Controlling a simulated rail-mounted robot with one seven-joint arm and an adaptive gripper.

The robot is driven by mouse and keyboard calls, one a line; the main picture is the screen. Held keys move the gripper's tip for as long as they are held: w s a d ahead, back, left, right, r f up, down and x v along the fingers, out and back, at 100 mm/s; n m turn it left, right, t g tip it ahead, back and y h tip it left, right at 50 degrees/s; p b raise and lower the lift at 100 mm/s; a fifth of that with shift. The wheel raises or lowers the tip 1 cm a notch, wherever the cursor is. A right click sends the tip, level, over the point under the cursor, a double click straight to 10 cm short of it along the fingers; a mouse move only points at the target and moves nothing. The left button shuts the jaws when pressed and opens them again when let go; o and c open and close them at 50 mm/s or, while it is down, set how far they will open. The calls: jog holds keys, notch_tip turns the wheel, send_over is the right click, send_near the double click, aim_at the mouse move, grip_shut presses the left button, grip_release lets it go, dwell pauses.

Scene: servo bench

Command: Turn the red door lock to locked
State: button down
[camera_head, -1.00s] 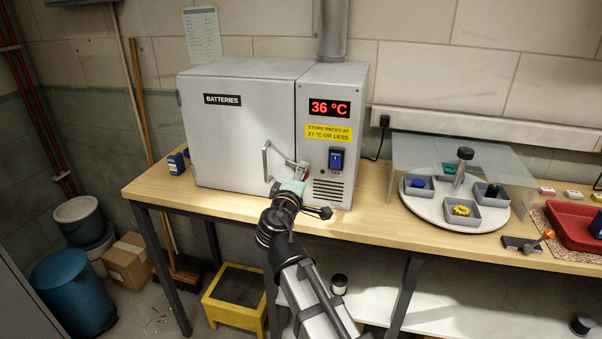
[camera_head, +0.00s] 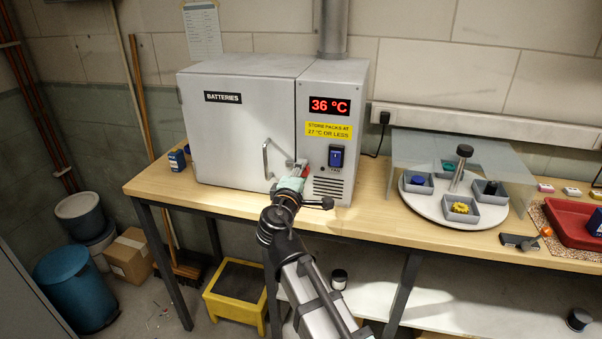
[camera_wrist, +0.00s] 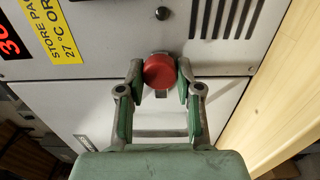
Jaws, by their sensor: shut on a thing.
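The red door lock (camera_wrist: 160,71) is a round red knob on the grey front of the battery cabinet, by the seam between the door and the control panel. In the head view a bit of the red lock (camera_head: 304,171) shows just past my gripper (camera_head: 298,175). In the wrist view my gripper (camera_wrist: 161,80) has its green-padded fingers on either side of the knob, shut on it. The cabinet door (camera_head: 230,135) is closed, with a bar handle (camera_head: 266,160) left of the lock. I cannot tell the lock's exact turn from its round face.
The control panel has a 36 °C display (camera_head: 330,106), a yellow label (camera_head: 328,129) and a blue fan switch (camera_head: 336,157). A round turntable (camera_head: 437,211) with several small bins stands to the right under a clear shield (camera_head: 480,150). A red tray (camera_head: 568,225) lies farther right.

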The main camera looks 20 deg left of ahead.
jog(key=c, duration=0.8)
grip_release()
jog(key=s, duration=0.8)
jog(key=s+d, duration=0.1)
jog(key=s, duration=0.3)
